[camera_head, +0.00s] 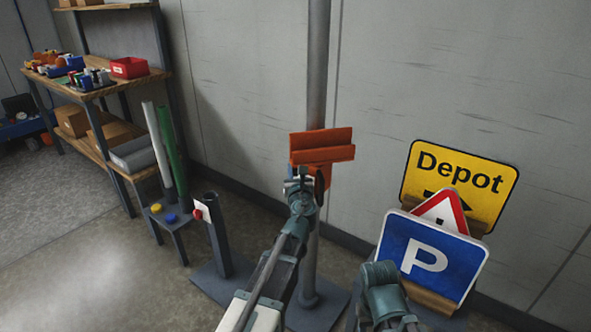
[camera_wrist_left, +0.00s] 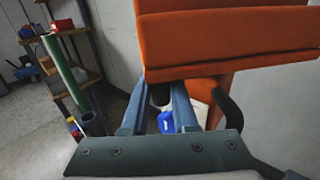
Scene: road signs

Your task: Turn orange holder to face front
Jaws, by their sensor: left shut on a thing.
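The orange holder (camera_head: 322,147) is mounted on a grey upright pole (camera_head: 317,70) in front of the wall. It has two stacked slats with a slot between them and is turned slightly to one side. In the left wrist view the orange holder (camera_wrist_left: 230,40) fills the upper right. My left gripper (camera_head: 303,180) is just below the slats and shut on the holder's lower part; the exact contact is mostly hidden. Its two fingers also show in the left wrist view (camera_wrist_left: 158,95). My right gripper (camera_head: 380,275) is low in front of the signs, its fingertips unclear.
A yellow Depot sign (camera_head: 460,183), a red-edged triangle sign (camera_head: 446,208) and a blue P sign (camera_head: 430,255) lean in a wooden rack at right. A small stand (camera_head: 170,220) with coloured knobs and a shelf bench (camera_head: 100,90) are at left.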

